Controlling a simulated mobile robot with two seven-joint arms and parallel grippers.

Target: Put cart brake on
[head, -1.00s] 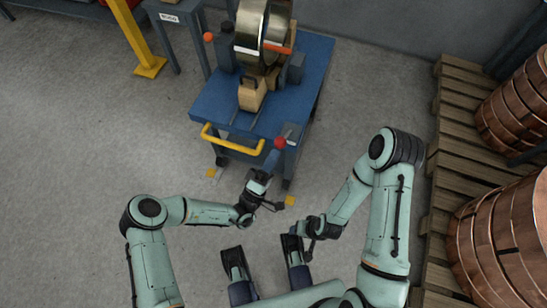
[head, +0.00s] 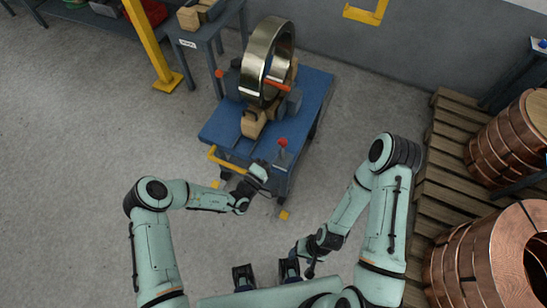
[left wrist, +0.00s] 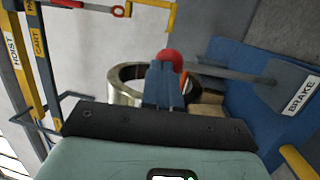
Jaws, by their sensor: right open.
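The blue cart (head: 222,128) stands in the upper middle of the head view, with a yellow handle (head: 228,160) on its near side. The brake lever's red knob (head: 283,142) stands at the cart's near right corner. In the left wrist view the red knob (left wrist: 172,56) shows just past blue finger parts, with the BRAKE label (left wrist: 302,95) to its right. My left gripper (head: 258,172) is close to the knob, at its lower left. Whether its jaws are apart or touch the knob is unclear. My right gripper (head: 300,262) is low in the head view, away from the cart, open.
A shiny metal ring (head: 264,65) stands on the cart among wooden blocks (head: 253,122). A yellow post (head: 150,45) and a grey table (head: 207,42) are at upper left. Copper coils (head: 490,265) and a wooden pallet (head: 430,170) line the right. The floor left of the cart is clear.

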